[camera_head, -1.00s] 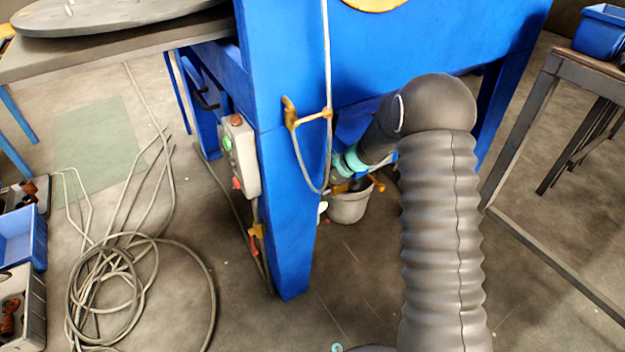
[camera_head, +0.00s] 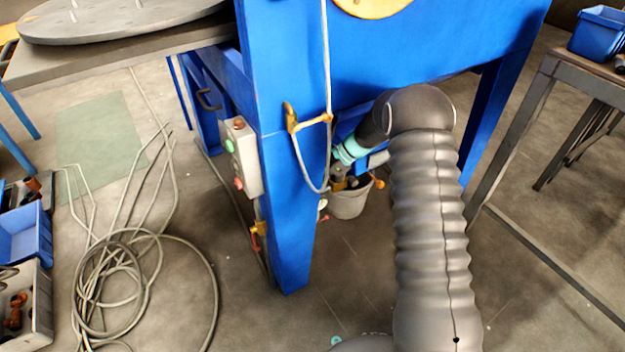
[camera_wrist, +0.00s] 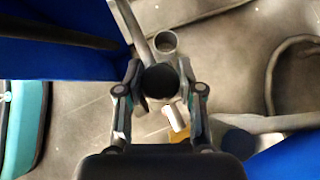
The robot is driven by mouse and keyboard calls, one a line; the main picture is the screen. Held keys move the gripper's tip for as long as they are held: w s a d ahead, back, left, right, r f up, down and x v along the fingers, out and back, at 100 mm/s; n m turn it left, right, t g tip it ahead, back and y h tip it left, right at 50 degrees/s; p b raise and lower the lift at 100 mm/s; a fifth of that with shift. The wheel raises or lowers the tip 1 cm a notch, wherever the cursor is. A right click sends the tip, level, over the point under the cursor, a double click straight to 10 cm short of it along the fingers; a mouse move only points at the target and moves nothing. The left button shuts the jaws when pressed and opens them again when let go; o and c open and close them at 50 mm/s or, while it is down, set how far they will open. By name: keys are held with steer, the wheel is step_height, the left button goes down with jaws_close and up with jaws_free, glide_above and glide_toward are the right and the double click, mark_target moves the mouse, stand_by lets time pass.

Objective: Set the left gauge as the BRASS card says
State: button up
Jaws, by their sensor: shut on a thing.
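My gripper (camera_wrist: 160,74) has its two fingers on either side of a dark round knob (camera_wrist: 160,82) and is shut on it. The knob seems to belong to a grey metal fitting, with an open round end (camera_wrist: 165,42) just beyond it. In the head view my gripper (camera_head: 341,176) is low behind the blue machine leg, close above a grey bucket, and its fingertips are hard to make out.
The blue machine frame (camera_head: 283,190) stands close left of my arm. The grey bucket (camera_head: 349,204) is below my gripper. Coiled hose (camera_head: 115,275) lies on the floor left.

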steer(key=o, duration=1.2)
steer(key=shift+c, duration=0.2)
steer(key=v, duration=0.7)
steer(key=shift+d+r, duration=0.15)
steer(key=shift+d, duration=0.05)
